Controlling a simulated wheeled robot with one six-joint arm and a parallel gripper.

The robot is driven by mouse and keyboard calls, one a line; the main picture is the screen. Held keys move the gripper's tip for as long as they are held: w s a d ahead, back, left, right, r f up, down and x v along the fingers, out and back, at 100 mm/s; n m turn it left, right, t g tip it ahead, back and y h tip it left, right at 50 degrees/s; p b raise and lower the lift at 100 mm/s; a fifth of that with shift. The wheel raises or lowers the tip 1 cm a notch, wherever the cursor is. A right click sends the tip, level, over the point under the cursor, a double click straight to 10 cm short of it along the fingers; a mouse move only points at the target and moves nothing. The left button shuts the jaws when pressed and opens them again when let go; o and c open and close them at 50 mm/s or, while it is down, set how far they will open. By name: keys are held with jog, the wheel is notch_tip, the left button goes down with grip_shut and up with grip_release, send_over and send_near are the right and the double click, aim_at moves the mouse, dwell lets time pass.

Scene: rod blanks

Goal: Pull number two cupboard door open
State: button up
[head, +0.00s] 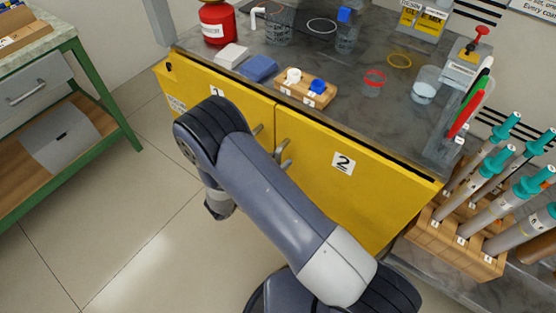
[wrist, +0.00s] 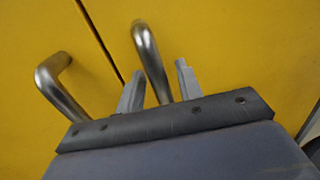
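The number two cupboard door (head: 345,195) is the yellow right-hand door under the bench, marked with a 2, and looks closed. Its grey metal handle (head: 281,152) is near the seam with door one, partly hidden by my arm in the head view. In the wrist view the handle (wrist: 149,58) right of the seam passes between the fingertips of my gripper (wrist: 160,78). The fingers are apart, with gaps visible beside the bar; I cannot tell whether either touches it. My gripper is hidden behind my arm in the head view.
The number one door (head: 190,98) is left of the seam; its handle (wrist: 58,85) stands close to my left finger. A wooden rack of rods (head: 455,235) stands right of the cupboard. A green-framed workbench (head: 105,90) is at left. The floor (head: 120,225) between is clear.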

grip_shut()
jog(key=shift+s, duration=0.1)
dwell(0.5)
